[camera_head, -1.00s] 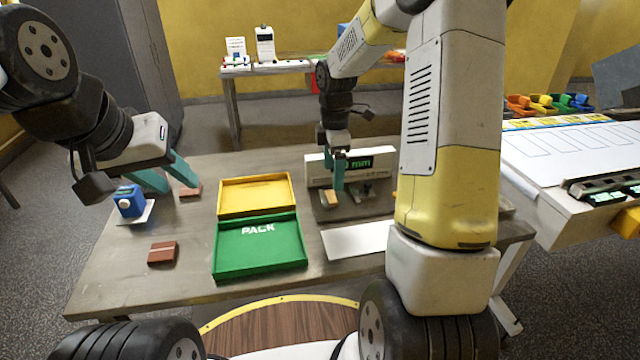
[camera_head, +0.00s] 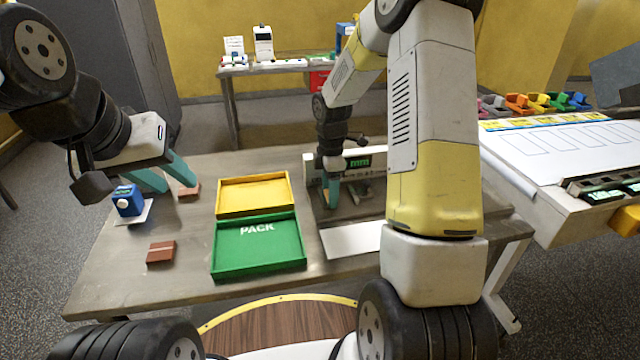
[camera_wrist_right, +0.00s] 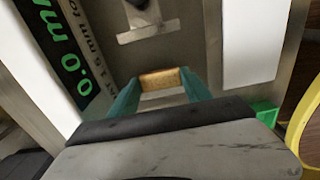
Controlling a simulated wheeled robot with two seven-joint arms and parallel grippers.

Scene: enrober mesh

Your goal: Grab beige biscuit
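The beige biscuit (camera_wrist_right: 160,78) shows in the right wrist view between the fingertips of my right gripper (camera_wrist_right: 160,88). One teal finger stands at each end of it, and no clear gap shows. I cannot tell whether the fingers press on it. In the head view my right gripper (camera_head: 330,196) is low in front of the grey gauge (camera_head: 312,170) with a green display, and its fingers mostly hide the biscuit. My left gripper (camera_head: 166,174) is open and empty above the table's left side, near a brown biscuit (camera_head: 190,191).
A green PACK tray (camera_head: 258,262) and a yellow tray (camera_head: 254,179) stand mid-table. A white sheet (camera_head: 352,239) lies right of them. A brown biscuit with a stripe (camera_head: 161,252) lies front left, and a blue device (camera_head: 128,200) stands at the left edge.

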